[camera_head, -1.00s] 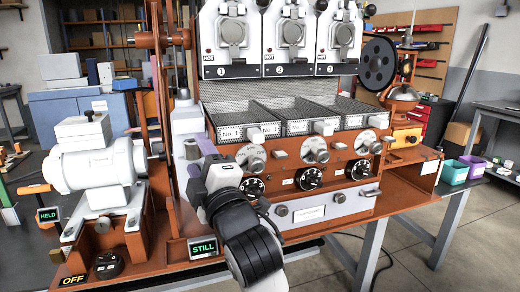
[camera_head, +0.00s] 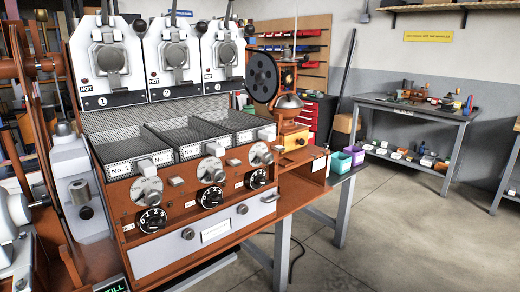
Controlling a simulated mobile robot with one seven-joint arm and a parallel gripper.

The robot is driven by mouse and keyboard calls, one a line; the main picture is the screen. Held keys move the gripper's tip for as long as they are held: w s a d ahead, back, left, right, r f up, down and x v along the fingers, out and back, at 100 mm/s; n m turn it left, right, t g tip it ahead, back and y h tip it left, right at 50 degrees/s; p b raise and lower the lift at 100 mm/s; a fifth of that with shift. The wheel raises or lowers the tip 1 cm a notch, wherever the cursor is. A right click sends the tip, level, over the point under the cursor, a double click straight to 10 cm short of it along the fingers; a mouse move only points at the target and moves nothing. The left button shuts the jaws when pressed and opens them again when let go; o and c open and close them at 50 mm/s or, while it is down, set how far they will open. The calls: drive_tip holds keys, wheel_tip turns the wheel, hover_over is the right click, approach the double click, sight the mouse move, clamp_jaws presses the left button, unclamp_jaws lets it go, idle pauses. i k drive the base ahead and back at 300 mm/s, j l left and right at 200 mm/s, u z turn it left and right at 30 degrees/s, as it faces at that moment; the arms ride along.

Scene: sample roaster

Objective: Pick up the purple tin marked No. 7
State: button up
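I cannot make out a purple tin marked No. 7 in this view. A purple open bin (camera_head: 356,154) stands beside a teal bin (camera_head: 341,163) at the right end of the roaster bench; no number can be read on it. Small items stand on a grey table (camera_head: 415,108) at the far right and on its lower shelf, too small to identify. My gripper is out of view, so whether it is open or holds anything is hidden.
The sample roaster (camera_head: 200,185) with trays, knobs and three white hot units (camera_head: 165,60) fills the left. A rust-coloured bench (camera_head: 315,178) extends right of it. A red drawer cabinet (camera_head: 322,115) stands behind. The concrete floor (camera_head: 400,235) at right is clear.

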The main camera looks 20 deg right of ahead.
sight(358, 154)
drive_tip(key=z, duration=1.3)
drive_tip(key=i+l+u, duration=0.35)
drive_tip(key=i+l, duration=0.75)
drive_tip(key=i, duration=0.6)
drive_tip(key=i+l+u, duration=0.4)
drive_tip(key=i+l, duration=1.1)
